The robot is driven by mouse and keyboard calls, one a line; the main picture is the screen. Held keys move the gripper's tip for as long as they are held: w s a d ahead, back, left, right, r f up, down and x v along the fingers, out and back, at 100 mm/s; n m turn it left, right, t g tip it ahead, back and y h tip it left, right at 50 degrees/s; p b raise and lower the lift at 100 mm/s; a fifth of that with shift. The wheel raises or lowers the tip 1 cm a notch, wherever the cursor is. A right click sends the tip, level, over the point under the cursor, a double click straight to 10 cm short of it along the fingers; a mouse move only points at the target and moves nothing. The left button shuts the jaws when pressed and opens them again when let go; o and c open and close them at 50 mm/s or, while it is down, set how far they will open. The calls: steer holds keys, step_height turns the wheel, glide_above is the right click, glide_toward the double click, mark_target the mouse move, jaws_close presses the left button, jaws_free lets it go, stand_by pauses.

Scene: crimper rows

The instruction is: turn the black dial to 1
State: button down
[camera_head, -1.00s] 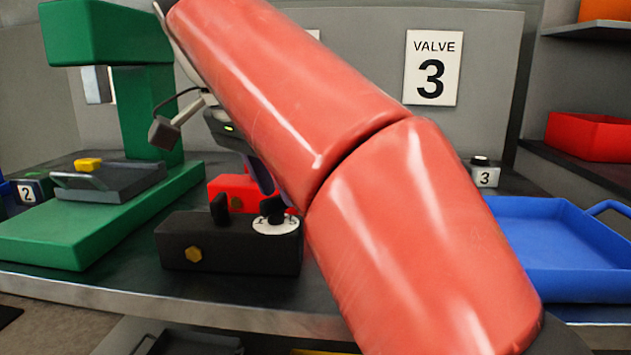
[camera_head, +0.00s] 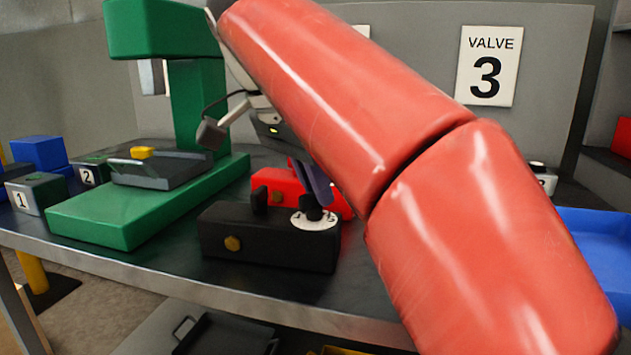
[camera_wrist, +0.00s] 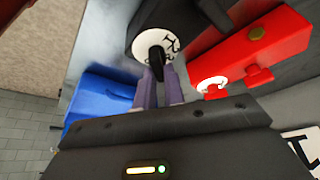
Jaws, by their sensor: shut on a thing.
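The black dial (camera_head: 312,205) stands on a white numbered disc (camera_head: 300,222) on top of the black box (camera_head: 265,238), at its right end. My gripper (camera_head: 318,190) comes down from above, behind my red arm, with its purple fingers at the dial. In the wrist view the two fingers (camera_wrist: 164,82) are shut on the black dial knob (camera_wrist: 157,62), over the white disc (camera_wrist: 172,42). The fingers and knob cover part of the disc, and I cannot read which number the dial points to.
A red box (camera_head: 270,182) with its own white disc (camera_wrist: 212,84) sits just behind the black one. A green press (camera_head: 110,215) stands to the left, with blocks marked 1 (camera_head: 38,195) and 2 (camera_head: 92,172) beyond. A blue tray (camera_head: 598,235) is at right.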

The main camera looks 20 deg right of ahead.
steer(key=n+t, duration=0.1)
steer(key=n, duration=0.1)
steer(key=n+t+y, duration=0.1)
steer(key=n, duration=0.2)
steer(key=shift+n, duration=0.3)
steer(key=n+y, duration=0.1)
steer(key=n, duration=0.2)
steer(key=n+t+y, duration=0.1)
steer(key=n, duration=0.2)
steer(key=shift+w+a, duration=0.1)
steer(key=n+y, duration=0.1)
steer(key=n, duration=0.2)
steer(key=n+y, duration=0.1)
steer(key=n, duration=0.2)
steer(key=shift+n+y, duration=0.3)
steer(key=n+y, duration=0.1)
steer(key=n, duration=0.1)
steer(key=n+g, duration=0.1)
steer(key=n, duration=0.2)
steer(key=shift+a+n+y, duration=0.1)
steer(key=shift+n+y, duration=0.2)
steer(key=shift+y, duration=0.1)
steer(key=c, duration=1.5)
jaws_free()
